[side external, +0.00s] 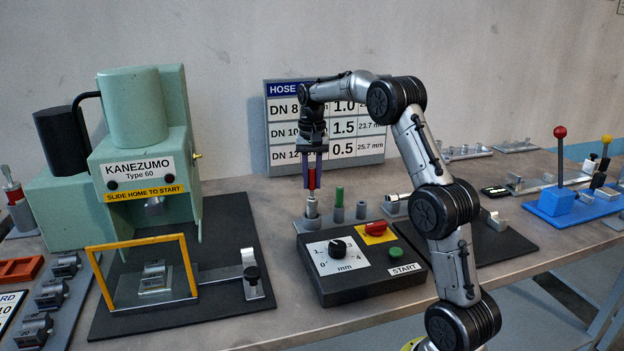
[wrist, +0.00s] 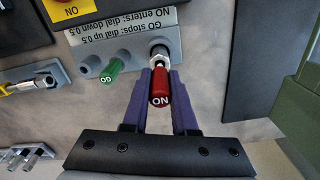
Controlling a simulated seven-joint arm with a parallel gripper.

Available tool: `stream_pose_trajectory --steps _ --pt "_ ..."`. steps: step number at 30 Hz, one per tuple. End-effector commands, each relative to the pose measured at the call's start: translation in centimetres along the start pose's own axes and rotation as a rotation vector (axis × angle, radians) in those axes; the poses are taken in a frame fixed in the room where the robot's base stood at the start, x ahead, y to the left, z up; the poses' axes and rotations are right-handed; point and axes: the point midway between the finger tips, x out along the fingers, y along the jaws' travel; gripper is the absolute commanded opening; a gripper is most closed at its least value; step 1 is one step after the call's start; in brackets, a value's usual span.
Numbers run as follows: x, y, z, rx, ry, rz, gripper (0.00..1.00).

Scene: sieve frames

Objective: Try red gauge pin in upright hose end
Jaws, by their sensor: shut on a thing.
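The red gauge pin (side external: 312,179), marked NO on its end, is held upright between the purple fingers of my gripper (side external: 312,172). It also shows in the wrist view (wrist: 159,88), between the fingertips (wrist: 160,76). The silver upright hose end (side external: 312,207) stands directly below the pin, on the grey gauge block; its hex nut (wrist: 158,54) shows just past the pin in the wrist view. Pin and hose end look in line and very close or touching. I cannot tell whether the pin's tip is inside the bore.
A green GO pin (side external: 339,197) stands in the block (wrist: 72,50) beside the hose end. The black control box (side external: 360,283) with dial is in front. The mint-green press (side external: 140,150) stands left, with a yellow-framed guard (side external: 187,265). A wall chart (side external: 280,120) is behind.

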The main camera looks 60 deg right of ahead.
Motion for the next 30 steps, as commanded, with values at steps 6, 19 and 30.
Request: stream_pose_trajectory --steps 6,19,30 --pt "0.4 0.0 0.1 0.0 -0.008 0.004 0.0" --pt "-0.7 0.0 0.0 0.0 -0.005 0.003 0.0" --pt "-2.5 0.0 0.0 0.0 -0.002 0.001 0.0"
